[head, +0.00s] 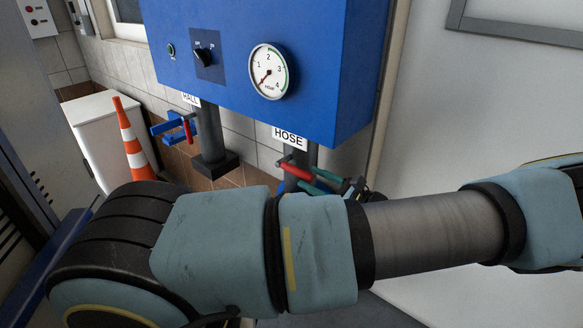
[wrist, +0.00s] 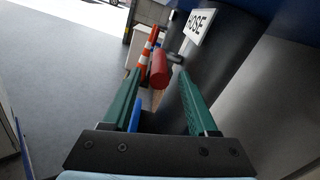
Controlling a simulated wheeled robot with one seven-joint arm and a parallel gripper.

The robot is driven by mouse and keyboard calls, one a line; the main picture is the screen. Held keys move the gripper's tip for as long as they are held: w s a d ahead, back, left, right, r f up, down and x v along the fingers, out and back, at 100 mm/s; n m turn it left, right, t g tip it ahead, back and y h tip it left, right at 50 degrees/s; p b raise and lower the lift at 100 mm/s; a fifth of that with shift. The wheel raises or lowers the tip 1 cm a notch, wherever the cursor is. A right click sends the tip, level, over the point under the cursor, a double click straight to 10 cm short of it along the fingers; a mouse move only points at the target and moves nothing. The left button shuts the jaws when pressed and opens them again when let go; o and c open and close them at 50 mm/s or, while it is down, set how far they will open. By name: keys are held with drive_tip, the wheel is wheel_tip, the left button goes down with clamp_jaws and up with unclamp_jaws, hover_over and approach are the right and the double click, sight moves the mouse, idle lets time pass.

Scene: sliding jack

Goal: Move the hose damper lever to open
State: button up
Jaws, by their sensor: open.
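The red hose damper lever (head: 294,170) sticks out from the dark pipe under the HOSE label (head: 289,137). In the wrist view the lever (wrist: 159,68) points toward the camera, its rounded end between or just beyond the green fingertips, nearer the left finger. My gripper (wrist: 161,72) is open around that line, with a gap visible at the right finger; whether either finger touches the lever cannot be told. In the head view my gripper (head: 306,177) is at the lever, and my arm hides the lower pipe.
A blue cabinet with a gauge (head: 270,72) and a switch (head: 203,57) hangs above the levers. A second red lever (head: 187,130) sits at the HALL pipe (head: 212,140) on the left. An orange-white cone (head: 133,143) stands by a white box (head: 98,130).

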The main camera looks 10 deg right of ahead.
sight(294, 170)
drive_tip(key=p+x, duration=0.1)
drive_tip(key=x, duration=0.6)
drive_tip(key=shift+c, duration=0.3)
clamp_jaws()
idle(1.0)
